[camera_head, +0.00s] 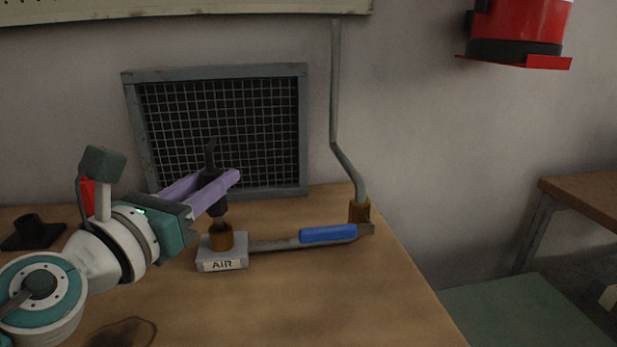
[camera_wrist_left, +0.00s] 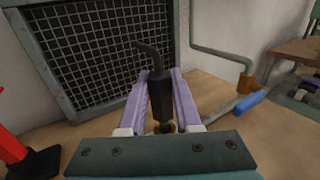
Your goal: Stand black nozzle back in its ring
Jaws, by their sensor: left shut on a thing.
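The black nozzle (camera_head: 217,207) is upright between the pale purple fingers of my left gripper (camera_head: 213,188), which is shut on it. Its thin bent tip points up. In the left wrist view the nozzle (camera_wrist_left: 160,97) also shows between the fingers. Its lower end is at the brass collar (camera_head: 221,238) on the grey block marked AIR; I cannot tell whether it is seated there or just above. My right gripper is out of view.
A blue-handled lever (camera_head: 327,234) runs right from the block to a brass fitting and a tall bent pipe (camera_head: 336,100). A framed mesh panel (camera_head: 302,130) leans on the wall behind. A red object (camera_wrist_left: 10,148) stands left of my gripper.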

